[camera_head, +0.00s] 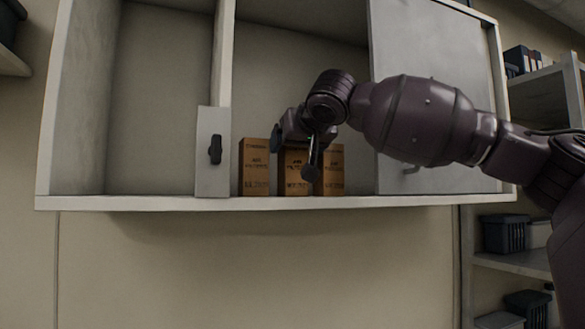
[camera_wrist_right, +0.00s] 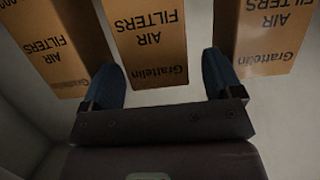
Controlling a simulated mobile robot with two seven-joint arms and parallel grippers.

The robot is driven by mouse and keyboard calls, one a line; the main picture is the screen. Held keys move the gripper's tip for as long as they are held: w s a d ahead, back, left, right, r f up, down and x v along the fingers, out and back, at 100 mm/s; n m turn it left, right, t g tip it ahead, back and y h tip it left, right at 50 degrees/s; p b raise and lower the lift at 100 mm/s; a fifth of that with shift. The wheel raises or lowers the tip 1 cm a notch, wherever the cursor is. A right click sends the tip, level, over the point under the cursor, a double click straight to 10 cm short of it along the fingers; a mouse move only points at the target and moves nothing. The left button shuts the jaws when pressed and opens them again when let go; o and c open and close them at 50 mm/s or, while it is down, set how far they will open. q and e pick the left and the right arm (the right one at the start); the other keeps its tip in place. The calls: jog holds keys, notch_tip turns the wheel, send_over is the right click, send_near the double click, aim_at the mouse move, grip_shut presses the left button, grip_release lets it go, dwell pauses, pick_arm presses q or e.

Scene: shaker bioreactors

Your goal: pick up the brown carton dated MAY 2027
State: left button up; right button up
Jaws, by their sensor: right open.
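Three brown cartons stand upright in a row on the floor of the wall cabinet: a left one (camera_head: 255,167), a middle one (camera_head: 296,171) and a right one (camera_head: 333,172). Their date lines are too small and blurred to read, so I cannot tell which says MAY 2027. My right gripper (camera_head: 293,154) is open in front of the middle carton and partly hides it. In the right wrist view the open fingers (camera_wrist_right: 162,65) point toward the middle carton (camera_wrist_right: 152,45), which lies between their lines; its print, AIR FILTERS and Grattelin, appears upside down. My left gripper is out of view.
The cabinet has an upright divider (camera_head: 222,70) and a small panel with a dark handle (camera_head: 213,152) just left of the cartons. A closed grey door (camera_head: 440,60) covers its right part. Shelves with dark bins (camera_head: 503,234) stand at the right.

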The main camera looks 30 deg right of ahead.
jog(key=shift+x, duration=1.3)
jog(key=shift+d, duration=0.1)
jog(key=c, duration=1.1)
jog(key=shift+r, duration=0.1)
